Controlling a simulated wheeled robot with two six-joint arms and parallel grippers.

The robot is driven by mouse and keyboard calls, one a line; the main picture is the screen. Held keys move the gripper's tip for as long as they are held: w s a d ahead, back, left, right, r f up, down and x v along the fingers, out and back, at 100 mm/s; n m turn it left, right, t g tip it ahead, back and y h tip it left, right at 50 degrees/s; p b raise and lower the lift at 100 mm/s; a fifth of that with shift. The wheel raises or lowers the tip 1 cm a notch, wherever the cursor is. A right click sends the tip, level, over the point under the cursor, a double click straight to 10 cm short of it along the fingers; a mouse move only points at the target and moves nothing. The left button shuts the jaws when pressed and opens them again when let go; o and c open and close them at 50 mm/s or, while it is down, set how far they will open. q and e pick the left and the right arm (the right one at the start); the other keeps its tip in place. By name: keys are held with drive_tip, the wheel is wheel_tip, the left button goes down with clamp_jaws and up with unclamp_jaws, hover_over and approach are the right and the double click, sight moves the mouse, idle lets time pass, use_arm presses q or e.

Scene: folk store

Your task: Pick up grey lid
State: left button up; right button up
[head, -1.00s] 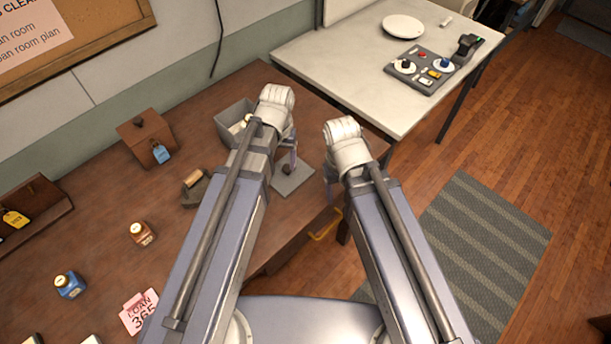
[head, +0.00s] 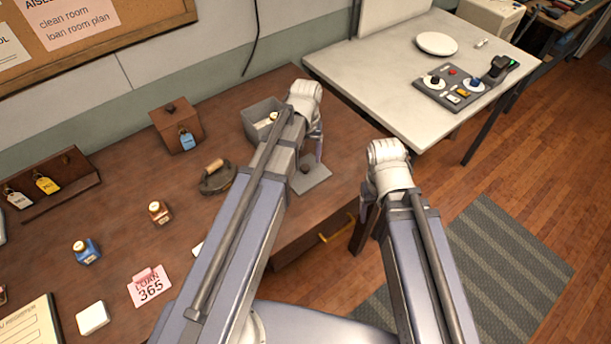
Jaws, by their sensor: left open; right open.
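The grey lid (head: 318,176), a flat square plate with a dark knob, lies on the brown desk near its right end. My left arm hides part of its left side. My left gripper (head: 319,150) is open, pointing down just above and behind the lid's knob in the picture; its fingers are largely hidden by my wrist, and I cannot tell whether it touches the lid. My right gripper (head: 366,208) is open and empty, to the right of the lid by the desk's right edge, also partly hidden by its arm.
An open grey box (head: 258,132) with a small bottle inside stands behind my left arm. A dark stamp-like block (head: 216,178), a brown bottle (head: 159,212) and a brown wooden box (head: 177,125) stand left. A white table (head: 385,75) stands behind right.

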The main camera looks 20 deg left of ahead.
sight(305, 167)
use_arm(q)
wheel_tip(305, 167, down, 5)
drive_tip(key=b, duration=0.5)
drive_tip(key=shift+w+a+f, duration=0.1)
drive_tip(key=shift+a+f, duration=0.05)
drive_tip(key=shift+c, duration=0.4)
clamp_jaws()
